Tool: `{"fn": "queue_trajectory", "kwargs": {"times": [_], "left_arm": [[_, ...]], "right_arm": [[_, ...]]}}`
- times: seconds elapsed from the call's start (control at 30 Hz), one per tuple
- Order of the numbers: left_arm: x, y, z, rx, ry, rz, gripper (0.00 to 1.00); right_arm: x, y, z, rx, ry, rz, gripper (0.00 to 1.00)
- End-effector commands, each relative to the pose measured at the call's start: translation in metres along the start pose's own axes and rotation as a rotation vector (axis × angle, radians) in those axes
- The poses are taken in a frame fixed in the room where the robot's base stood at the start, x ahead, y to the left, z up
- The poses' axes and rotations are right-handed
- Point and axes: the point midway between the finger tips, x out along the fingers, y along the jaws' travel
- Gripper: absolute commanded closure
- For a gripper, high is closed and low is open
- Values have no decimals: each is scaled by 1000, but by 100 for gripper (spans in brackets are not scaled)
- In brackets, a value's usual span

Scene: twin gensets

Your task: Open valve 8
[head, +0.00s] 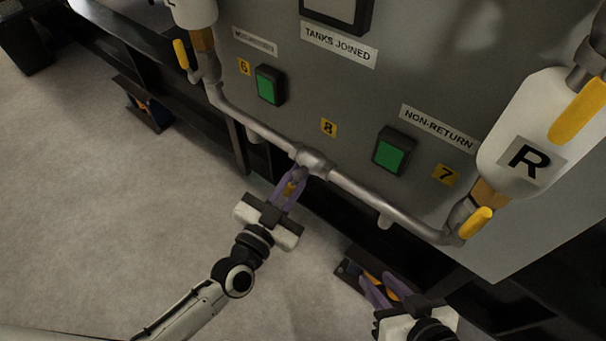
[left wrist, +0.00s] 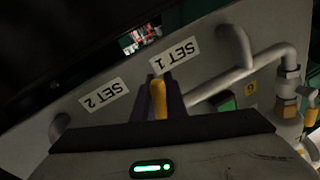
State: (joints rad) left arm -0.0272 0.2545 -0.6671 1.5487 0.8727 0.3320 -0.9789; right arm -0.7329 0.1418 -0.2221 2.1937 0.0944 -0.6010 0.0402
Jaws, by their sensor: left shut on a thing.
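Valve 8 (head: 312,160) sits mid-way on the grey pipe, below the yellow tag 8 (head: 328,127). Its yellow handle (head: 291,187) points down and towards me, away from the pipe line. My left gripper (head: 291,186) is shut on this handle; its fingers hide part of it. In the left wrist view the yellow handle (left wrist: 159,100) stands between the two dark fingers. My right gripper (head: 386,289) is low in the head view, its purple fingers apart and nothing seen between them.
A white tank marked R (head: 530,150) with yellow handles stands at the right. Another yellow handle (head: 181,54) is at the upper left. Two green buttons (head: 269,85) (head: 390,155) are on the grey panel (head: 420,65). The floor (head: 110,220) at the left is clear.

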Motion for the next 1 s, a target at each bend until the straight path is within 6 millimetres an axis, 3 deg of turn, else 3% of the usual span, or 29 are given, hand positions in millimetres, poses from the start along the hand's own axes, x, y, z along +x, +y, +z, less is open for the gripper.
{"fn": "queue_trajectory", "kwargs": {"times": [0.23, 0.57, 0.6, 0.7, 1.0], "left_arm": [[2, -10, -3, 167, 33, 0, 100], [2, -10, -2, 182, 37, 1, 100], [2, -10, -2, 182, 37, 1, 87], [2, -10, -2, 181, 36, 1, 70], [1, -10, -2, 180, 36, 1, 69]], "right_arm": [[-10, 2, -5, 7, 29, 13, 69], [-10, 2, -5, 8, 34, 13, 69], [-10, 2, -5, 8, 34, 13, 69], [-10, 2, -5, 8, 34, 13, 69], [-10, 1, -5, 8, 33, 13, 69]]}}
